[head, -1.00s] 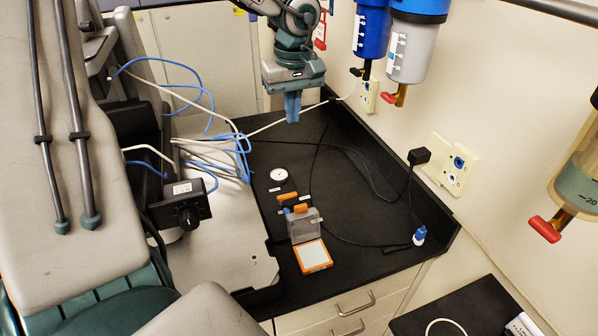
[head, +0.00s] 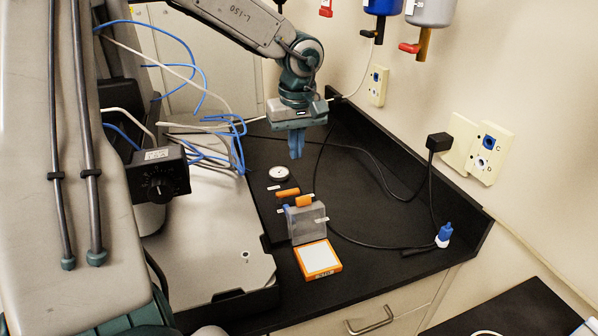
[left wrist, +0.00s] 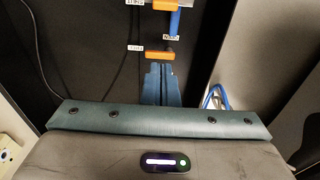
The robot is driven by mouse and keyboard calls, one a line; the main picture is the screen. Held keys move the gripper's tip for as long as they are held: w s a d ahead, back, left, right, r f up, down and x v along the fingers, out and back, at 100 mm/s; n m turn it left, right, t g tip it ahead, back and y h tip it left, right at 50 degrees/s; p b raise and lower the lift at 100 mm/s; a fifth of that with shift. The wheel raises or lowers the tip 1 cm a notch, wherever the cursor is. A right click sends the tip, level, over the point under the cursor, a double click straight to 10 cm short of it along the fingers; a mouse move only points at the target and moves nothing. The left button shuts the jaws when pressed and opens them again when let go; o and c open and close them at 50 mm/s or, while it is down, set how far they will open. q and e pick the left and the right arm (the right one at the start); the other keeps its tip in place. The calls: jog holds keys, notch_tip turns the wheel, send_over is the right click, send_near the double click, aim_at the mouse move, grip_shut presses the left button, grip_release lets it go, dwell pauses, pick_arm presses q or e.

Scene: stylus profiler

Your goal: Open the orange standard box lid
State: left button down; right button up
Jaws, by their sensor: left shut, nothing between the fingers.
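The orange box (head: 327,270), marked STD, sits on the black bench with a white square face upward. A grey translucent panel (head: 308,226) stands upright along its far edge and looks like its raised lid. An orange tab (head: 304,201) shows at the panel's top. My left gripper (head: 297,156) points down beyond the box and panel, apart from both. Its blue fingers are shut and empty. They also show in the left wrist view (left wrist: 162,88). My right gripper is not in view.
A round white dial (head: 279,174) and an orange piece (head: 287,192) lie behind the panel. Black cables (head: 372,160) cross the bench to the right, near a small blue-and-white bottle (head: 444,235). A grey machine plate (head: 190,250) is at left.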

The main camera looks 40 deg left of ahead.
aim_at(306, 219)
pick_arm(q)
notch_tip(306, 219, down, 8)
jog(key=s+d+p, duration=0.1)
jog(key=d+p, duration=0.2)
jog(key=shift+s, duration=0.3)
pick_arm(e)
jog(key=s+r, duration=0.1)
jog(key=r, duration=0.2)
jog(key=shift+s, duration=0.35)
pick_arm(q)
jog(key=shift+a, duration=0.25)
